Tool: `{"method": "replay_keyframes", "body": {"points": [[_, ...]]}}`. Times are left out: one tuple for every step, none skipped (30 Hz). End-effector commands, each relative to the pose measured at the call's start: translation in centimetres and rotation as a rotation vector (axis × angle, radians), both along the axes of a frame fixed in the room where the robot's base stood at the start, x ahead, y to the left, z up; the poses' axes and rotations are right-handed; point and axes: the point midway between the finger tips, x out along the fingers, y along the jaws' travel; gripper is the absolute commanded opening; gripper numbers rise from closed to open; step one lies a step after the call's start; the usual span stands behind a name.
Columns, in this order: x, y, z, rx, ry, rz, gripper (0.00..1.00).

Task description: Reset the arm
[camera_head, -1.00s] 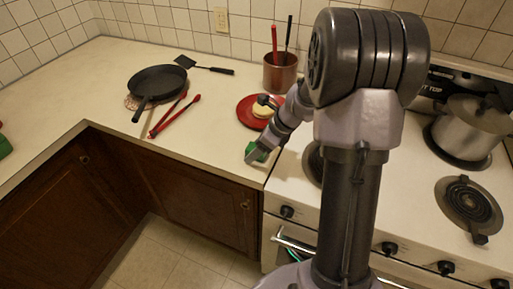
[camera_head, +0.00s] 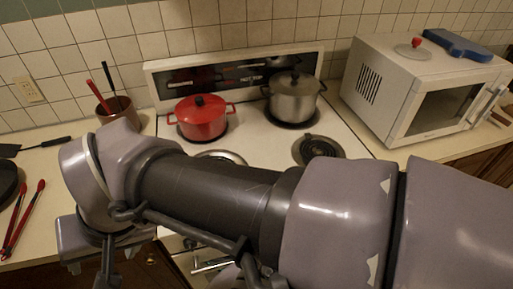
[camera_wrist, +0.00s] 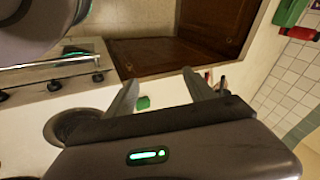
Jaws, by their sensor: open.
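My gripper (camera_wrist: 160,84) shows in the wrist view with its two fingers spread apart and nothing held between them. A small green object (camera_wrist: 143,102) shows beyond the gap between the fingers, on the pale counter. In the head view my arm (camera_head: 215,195) stretches across the foreground from the right to the lower left, bent down at its far end. The fingertips cannot be made out clearly there. The arm hides part of the counter and the stove front.
The stove holds a red pot (camera_head: 201,117) and a steel pot (camera_head: 294,97). A white microwave (camera_head: 375,85) stands right, with a blue object (camera_head: 451,45) on top. A utensil pot (camera_head: 117,108) and red tongs (camera_head: 22,220) are left. Wooden cabinet doors (camera_wrist: 215,25) show in the wrist view.

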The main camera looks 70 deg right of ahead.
Motion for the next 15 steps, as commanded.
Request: {"method": "replay_keyframes", "body": {"points": [[-1.4,0.7,0.1,-0.057,-0.045,0.103,0.63],[-2.0,0.9,0.1,-0.087,-0.063,0.154,0.63],[-2.5,1.1,0.0,-0.114,-0.081,0.199,0.63],[-2.8,1.1,0.0,-0.128,-0.089,0.222,0.63],[-2.9,1.2,-0.1,-0.137,-0.093,0.235,0.63],[-3.0,1.2,-0.1,-0.141,-0.095,0.241,0.63],[-3.0,1.2,-0.1,-0.141,-0.095,0.242,0.63],[-3.0,1.1,-0.1,-0.14,-0.095,0.24,0.63],[-2.9,1.1,-0.1,-0.14,-0.095,0.239,0.63],[-2.9,1.1,0.0,-0.14,-0.094,0.239,0.63],[-2.9,1.1,0.0,-0.139,-0.094,0.238,0.63],[-2.9,1.1,-0.4,-0.139,-0.094,0.237,0.63],[-2.9,1.1,-1.0,-0.139,-0.094,0.237,0.63],[-2.9,1.1,-1.7,-0.137,-0.094,0.236,0.63],[-2.9,1.1,-2.7,-0.137,-0.094,0.236,0.63]]}}
